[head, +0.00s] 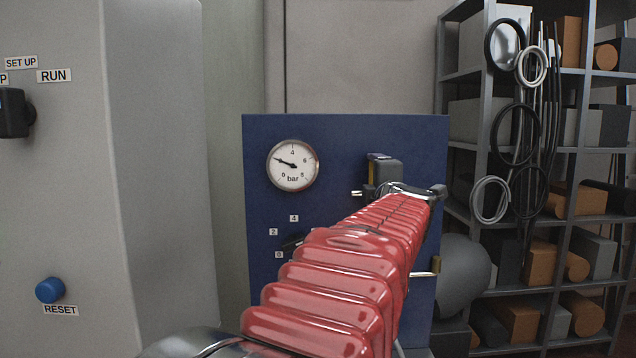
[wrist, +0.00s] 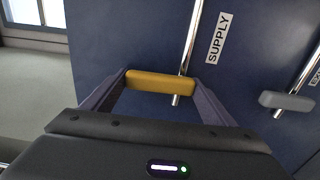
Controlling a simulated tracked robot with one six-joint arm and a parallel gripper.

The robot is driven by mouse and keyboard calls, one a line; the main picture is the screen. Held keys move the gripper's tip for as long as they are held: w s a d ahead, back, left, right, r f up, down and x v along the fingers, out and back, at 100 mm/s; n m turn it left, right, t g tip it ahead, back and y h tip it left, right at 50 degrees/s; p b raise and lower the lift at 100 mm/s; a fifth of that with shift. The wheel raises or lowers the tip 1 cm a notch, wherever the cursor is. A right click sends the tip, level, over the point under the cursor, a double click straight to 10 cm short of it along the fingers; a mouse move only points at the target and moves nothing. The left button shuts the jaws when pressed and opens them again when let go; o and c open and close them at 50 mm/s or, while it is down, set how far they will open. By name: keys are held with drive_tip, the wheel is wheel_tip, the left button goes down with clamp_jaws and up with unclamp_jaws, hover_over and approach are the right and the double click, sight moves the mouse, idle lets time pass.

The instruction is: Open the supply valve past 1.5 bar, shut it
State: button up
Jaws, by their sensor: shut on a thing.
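The supply valve's yellow handle (wrist: 150,82) lies across its metal pipe (wrist: 190,45) in the wrist view, beside the SUPPLY label (wrist: 217,38). My gripper (wrist: 161,84) is shut on this handle, one finger at each end. In the head view my gripper (head: 386,172) is at the upper right of the blue panel (head: 345,135), where my red-sleeved arm hides much of the valve. The round bar gauge (head: 293,166) is at the panel's upper left. Its needle points left and slightly up, at about 2 bar.
A grey valve handle (wrist: 287,101) sits on a parallel pipe nearby. A dark knob (head: 292,242) with number labels is partly behind my arm. A grey cabinet (head: 80,180) with a blue RESET button (head: 50,290) stands left; a loaded shelf rack (head: 560,225) stands right.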

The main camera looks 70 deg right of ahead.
drive_tip(key=shift+w+f, duration=0.15)
drive_tip(key=shift+f, duration=0.15)
drive_tip(key=o, duration=1.2)
drive_tip(key=shift+c, duration=0.2)
drive_tip(key=o, duration=0.3)
drive_tip(key=shift+r, duration=0.2)
drive_tip(key=shift+o, duration=0.2)
drive_tip(key=v, duration=1.3)
drive_tip(key=shift+s+a, duration=0.25)
drive_tip(key=shift+a, duration=0.1)
